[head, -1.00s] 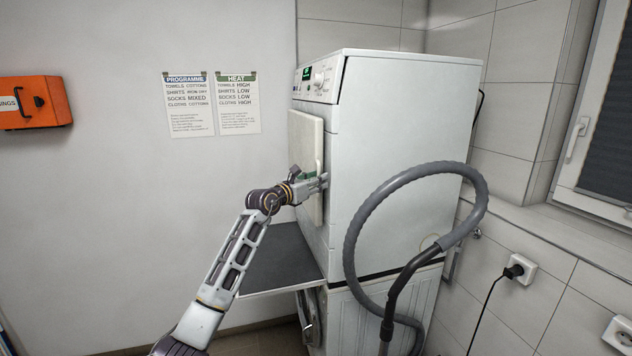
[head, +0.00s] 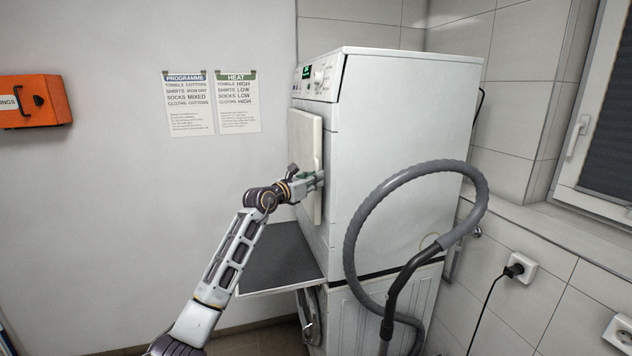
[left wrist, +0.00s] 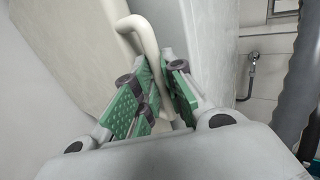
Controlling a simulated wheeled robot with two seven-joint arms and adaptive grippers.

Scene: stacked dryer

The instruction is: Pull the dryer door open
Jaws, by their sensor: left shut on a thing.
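The white dryer (head: 400,150) stands on top of another machine. Its cream square door (head: 303,140) is on the left-facing front and looks nearly flush with it in the head view. My left gripper (head: 316,180) is at the door's near edge. In the left wrist view, the door's cream bar handle (left wrist: 147,45) runs down between the green pads of my left gripper (left wrist: 165,95), which is shut on it. The handle's lower end is hidden by the gripper. My right gripper is not in view.
A dark pull-out shelf (head: 275,257) juts out below the door. A grey hose (head: 365,215) loops beside the dryer's right side. An orange box (head: 38,101) hangs on the left wall. The space left of the door is free.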

